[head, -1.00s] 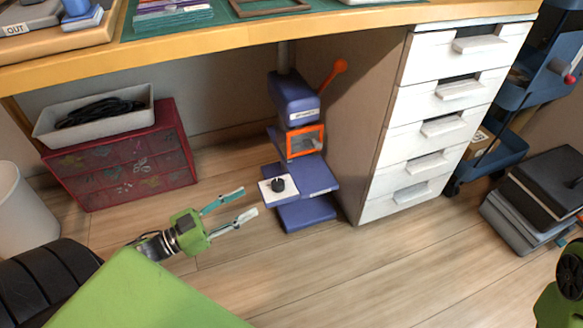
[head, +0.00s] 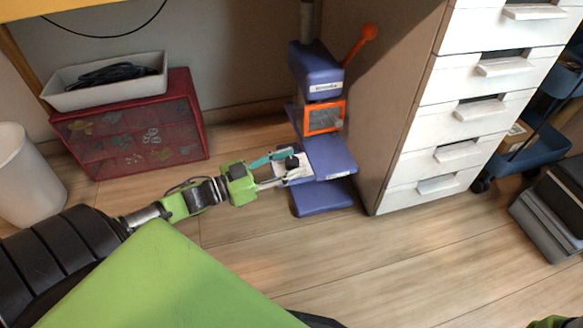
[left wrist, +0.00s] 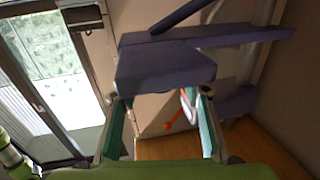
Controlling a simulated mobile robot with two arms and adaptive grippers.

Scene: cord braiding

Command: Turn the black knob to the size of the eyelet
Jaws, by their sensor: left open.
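The purple eyelet press (head: 328,155) stands on the floor under the table, with an orange lever (head: 367,32) and an orange-framed window (head: 324,118). The black knob (head: 292,164) sits on the white plate (head: 299,174) at the press's left side. My left gripper (head: 294,164) is open, its teal-padded fingers at the white plate, one on each side of the knob in the head view. Whether they touch the knob I cannot tell. In the left wrist view the open fingers flank a purple part of the press (left wrist: 165,70); the knob does not show there.
A white drawer cabinet (head: 468,115) stands close on the right of the press. A red drawer box (head: 130,135) with a grey tray (head: 105,80) on top stands behind my left arm. The floor in front of the press is clear.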

